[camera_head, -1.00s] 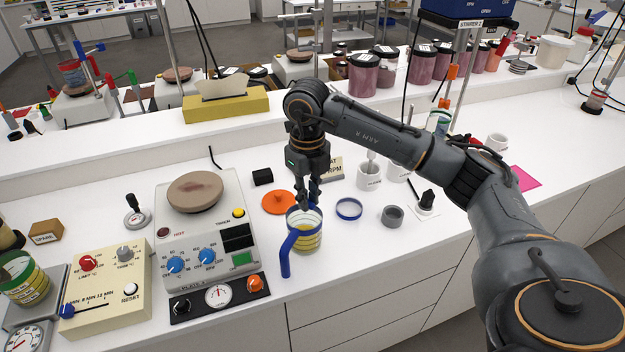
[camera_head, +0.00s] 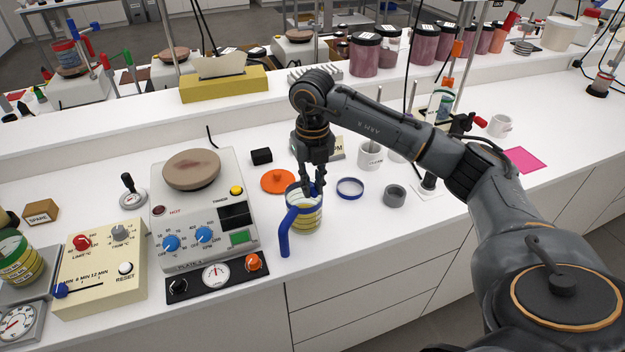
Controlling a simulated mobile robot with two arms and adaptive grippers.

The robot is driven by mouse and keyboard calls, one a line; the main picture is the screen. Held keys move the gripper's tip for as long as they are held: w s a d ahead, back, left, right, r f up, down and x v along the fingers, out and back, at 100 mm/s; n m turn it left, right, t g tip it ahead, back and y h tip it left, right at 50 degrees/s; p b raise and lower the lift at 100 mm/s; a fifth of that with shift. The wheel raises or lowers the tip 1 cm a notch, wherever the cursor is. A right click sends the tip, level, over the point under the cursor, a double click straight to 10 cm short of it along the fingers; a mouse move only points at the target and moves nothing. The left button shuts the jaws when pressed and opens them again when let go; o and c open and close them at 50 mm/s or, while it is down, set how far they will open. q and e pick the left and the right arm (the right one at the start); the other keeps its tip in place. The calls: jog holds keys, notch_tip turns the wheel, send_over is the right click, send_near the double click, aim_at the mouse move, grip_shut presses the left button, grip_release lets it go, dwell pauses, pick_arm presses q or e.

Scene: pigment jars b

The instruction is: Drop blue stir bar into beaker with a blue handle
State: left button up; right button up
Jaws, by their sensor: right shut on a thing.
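The beaker with a blue handle (camera_head: 309,219) stands upright on the white bench, right of the hot plate. It has yellow bands, and its blue handle (camera_head: 286,236) points toward the front left. My right gripper (camera_head: 314,188) points down at the beaker's mouth, its fingertips at about rim height. It is shut on a small blue thing, seemingly the blue stir bar (camera_head: 313,189), mostly hidden by the fingers. I cannot tell whether the bar is inside the rim. My left gripper is not in view.
A hot plate (camera_head: 240,262) stands left of the beaker. An orange disc (camera_head: 270,181) lies behind it, a blue ring (camera_head: 350,196) and a grey ring (camera_head: 394,197) to its right. White mugs (camera_head: 369,161) stand further back. The bench front right of the beaker is clear.

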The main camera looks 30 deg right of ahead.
aim_at(312, 188)
jog(key=o, duration=0.8)
notch_tip(312, 188, up, 12)
dwell(0.3)
dwell(0.5)
